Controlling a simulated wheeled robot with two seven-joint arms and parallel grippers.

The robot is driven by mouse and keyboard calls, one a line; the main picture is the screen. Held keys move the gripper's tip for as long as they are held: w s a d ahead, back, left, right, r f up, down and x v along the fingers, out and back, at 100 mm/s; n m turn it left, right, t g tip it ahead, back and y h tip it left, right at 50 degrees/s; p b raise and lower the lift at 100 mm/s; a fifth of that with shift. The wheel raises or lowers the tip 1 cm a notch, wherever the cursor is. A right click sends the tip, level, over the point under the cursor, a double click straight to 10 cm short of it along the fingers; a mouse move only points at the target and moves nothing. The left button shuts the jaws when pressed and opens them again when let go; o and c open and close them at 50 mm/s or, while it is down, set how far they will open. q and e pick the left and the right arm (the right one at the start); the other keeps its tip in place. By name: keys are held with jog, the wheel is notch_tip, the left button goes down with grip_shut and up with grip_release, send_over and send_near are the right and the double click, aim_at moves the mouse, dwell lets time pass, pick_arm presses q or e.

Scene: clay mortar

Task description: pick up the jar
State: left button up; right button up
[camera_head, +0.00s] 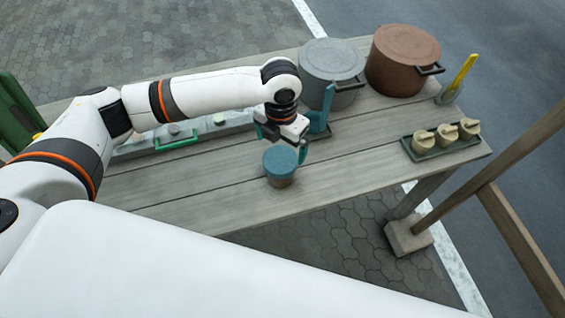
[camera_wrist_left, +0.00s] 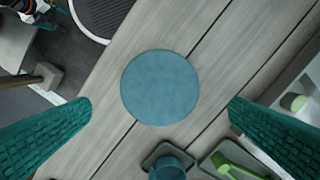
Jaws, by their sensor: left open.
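The jar (camera_head: 281,168) is small, with a flat round teal lid and a tan body. It stands upright on the wooden table near its front edge. In the left wrist view the jar's lid (camera_wrist_left: 160,87) shows from above as a blue disc. My left gripper (camera_head: 283,142) is above and just behind the jar in the head view. It is open and empty, with teal fingers on either side of the lid in the wrist view and gaps on both sides. My right gripper is not in view.
Behind the gripper stands a blue upright tool (camera_head: 321,112). A grey pot (camera_head: 332,62) and a brown pot (camera_head: 402,60) stand at the back. A dark tray (camera_head: 440,151) with several tan pieces is at the right. A grey tray with a green handle (camera_head: 177,141) lies left. The table right of the jar is clear.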

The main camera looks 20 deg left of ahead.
aim_at(280, 159)
pick_arm(q)
notch_tip(280, 159, down, 3)
jog(key=shift+s+f, duration=0.15)
jog(key=shift+f, duration=0.05)
notch_tip(280, 159, down, 3)
jog(key=shift+s+r+p, duration=0.1)
jog(key=shift+r+p, duration=0.05)
jog(key=shift+p, duration=0.6)
notch_tip(280, 159, down, 2)
jog(key=shift+a+f, duration=0.1)
jog(key=shift+f, duration=0.35)
jog(key=shift+c, duration=0.6)
jog(key=c, duration=0.9)
jog(key=shift+c, duration=0.6)
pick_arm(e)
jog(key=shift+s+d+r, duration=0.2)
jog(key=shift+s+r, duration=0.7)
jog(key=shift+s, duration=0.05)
